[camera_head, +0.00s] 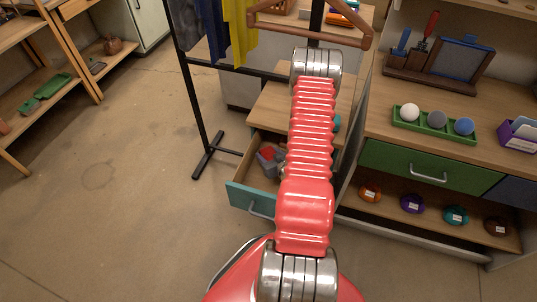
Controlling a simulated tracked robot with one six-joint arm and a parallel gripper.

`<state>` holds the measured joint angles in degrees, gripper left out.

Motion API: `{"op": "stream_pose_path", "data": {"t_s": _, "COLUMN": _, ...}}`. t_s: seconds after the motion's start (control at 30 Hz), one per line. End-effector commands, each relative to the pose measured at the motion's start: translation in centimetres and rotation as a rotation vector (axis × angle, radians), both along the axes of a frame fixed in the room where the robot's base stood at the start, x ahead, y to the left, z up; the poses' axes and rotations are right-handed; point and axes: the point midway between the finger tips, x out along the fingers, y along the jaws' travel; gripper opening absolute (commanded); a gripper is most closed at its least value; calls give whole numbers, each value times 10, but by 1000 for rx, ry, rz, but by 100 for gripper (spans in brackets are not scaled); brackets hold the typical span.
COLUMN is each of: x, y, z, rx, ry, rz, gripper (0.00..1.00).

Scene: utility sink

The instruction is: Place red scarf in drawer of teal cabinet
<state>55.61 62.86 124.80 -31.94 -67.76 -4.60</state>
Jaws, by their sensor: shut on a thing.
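The teal cabinet (270,103) has a wooden top and stands in the middle, behind my red ribbed arm. Its teal-fronted drawer (250,200) is pulled open towards me. Inside the drawer a grey shape with a small red patch (267,154) shows to the left of my arm. I cannot tell whether the red patch is the red scarf. No other part of a scarf can be made out.
A clothes rack (192,110) with blue and yellow garments stands behind and left of the drawer. A counter (400,140) at the right holds a green tray (434,124) of balls. A wooden shelf (50,100) stands at far left. The floor at left is clear.

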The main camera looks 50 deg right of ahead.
Motion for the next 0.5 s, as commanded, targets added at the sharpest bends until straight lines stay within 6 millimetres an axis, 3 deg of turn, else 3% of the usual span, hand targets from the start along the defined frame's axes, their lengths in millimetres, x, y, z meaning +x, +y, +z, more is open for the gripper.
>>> {"op": "stream_pose_path", "data": {"t_s": 0.5, "x": 0, "y": 0, "z": -8, "rx": 0, "ry": -1, "rz": 0, "gripper": 25}}
